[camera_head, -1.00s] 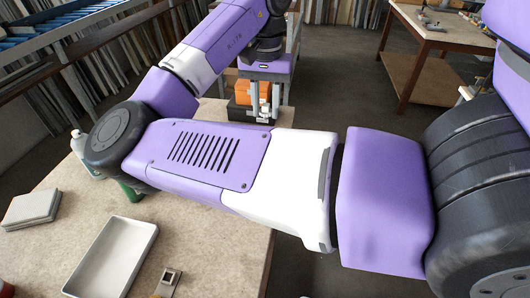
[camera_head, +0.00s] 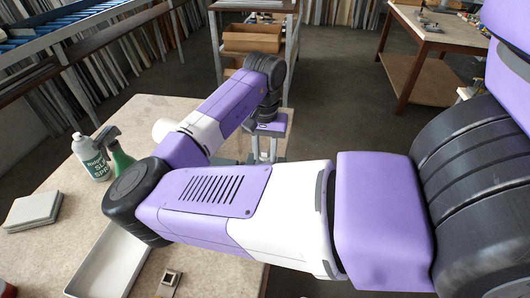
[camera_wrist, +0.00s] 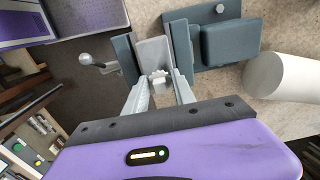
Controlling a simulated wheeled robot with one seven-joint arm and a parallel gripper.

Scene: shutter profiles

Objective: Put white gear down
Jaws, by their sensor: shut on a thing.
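My gripper (camera_wrist: 153,52) is in the middle of the wrist view, its two fingers shut on a small white toothed part, the white gear (camera_wrist: 159,80). The gear sits between the fingers, partly hidden by them. Behind it, a light grey plate-like surface shows between the fingertips; I cannot tell whether the gear touches it.
A white cylinder (camera_wrist: 285,77) lies right of the fixture. In the head view the worktable (camera_head: 45,255) carries a spray bottle (camera_head: 92,158), a grey block (camera_head: 34,210), a white tray (camera_head: 105,262) and a small metal piece (camera_head: 169,282). A shelf with cardboard boxes (camera_head: 252,40) stands behind.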

